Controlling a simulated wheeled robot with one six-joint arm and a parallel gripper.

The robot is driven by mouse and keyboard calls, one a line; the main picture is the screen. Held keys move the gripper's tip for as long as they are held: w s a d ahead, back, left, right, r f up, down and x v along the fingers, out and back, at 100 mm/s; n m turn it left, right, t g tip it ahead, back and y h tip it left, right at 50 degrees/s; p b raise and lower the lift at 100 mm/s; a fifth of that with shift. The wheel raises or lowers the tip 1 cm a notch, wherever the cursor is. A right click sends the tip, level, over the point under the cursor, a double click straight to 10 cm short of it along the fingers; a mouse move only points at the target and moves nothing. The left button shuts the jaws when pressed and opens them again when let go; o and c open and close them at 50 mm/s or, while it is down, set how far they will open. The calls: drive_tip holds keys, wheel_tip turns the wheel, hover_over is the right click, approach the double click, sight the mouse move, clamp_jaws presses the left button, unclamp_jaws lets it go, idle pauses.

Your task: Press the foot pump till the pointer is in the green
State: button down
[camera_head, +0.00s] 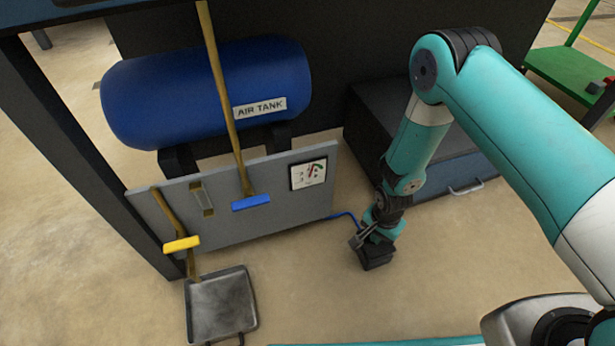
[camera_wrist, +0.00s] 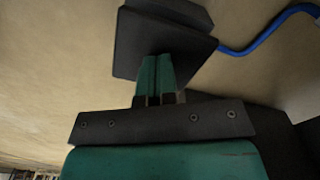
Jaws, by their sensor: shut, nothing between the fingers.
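The foot pump (camera_head: 377,259) is a small black block on the floor, and a blue hose runs from it to the grey panel. In the wrist view the pump (camera_wrist: 150,42) shows as stacked dark slabs. My gripper (camera_head: 374,238) points down right at the pump. In the wrist view its teal fingers (camera_wrist: 155,60) are together and empty, with their tips over the pump's top plate. I cannot tell whether they touch it. The gauge (camera_head: 308,174) on the panel has a white face, a green arc at upper right and a small red pointer; its exact reading is too small to tell.
The blue air tank (camera_head: 205,92) stands behind the grey panel (camera_head: 270,209). A blue-headed broom (camera_head: 224,90), a yellow-headed brush (camera_head: 181,244) and a dustpan (camera_head: 221,304) are at left. A dark chest (camera_head: 440,150) stands behind my arm. The floor around the pump's front is clear.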

drive_tip(key=shift+f+b, duration=0.4)
drive_tip(key=shift+f, duration=0.45)
wheel_tip(320, 180, up, 5)
drive_tip(key=p, duration=0.4)
drive_tip(key=shift+f, duration=0.1)
drive_tip(key=shift+p, duration=0.3)
wheel_tip(320, 180, up, 5)
drive_tip(key=p, duration=0.4)
